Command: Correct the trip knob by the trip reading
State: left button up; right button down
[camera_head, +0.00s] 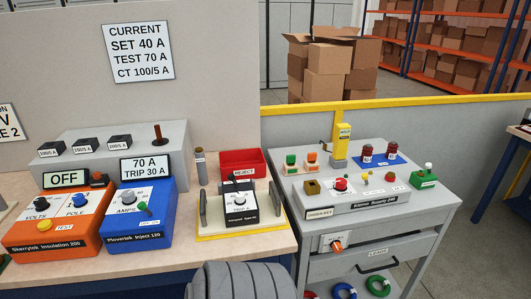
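The knob's exact setting is too small to read. The wall sign (138,52) reads SET 40 A, TEST 70 A, CT 100/5 A. Neither gripper shows.
An orange insulation tester (53,246), showing OFF, stands left. A grey block (178,140) with black CT pieces stands behind. A red REJECT bin (243,162) is behind the relay. A grey cart (402,205) with small devices stands right. A dark ridged shape covers the bottom centre.

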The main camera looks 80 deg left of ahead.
aim_at(240, 200)
jog(key=k, duration=0.85)
jog(key=u, duration=0.15)
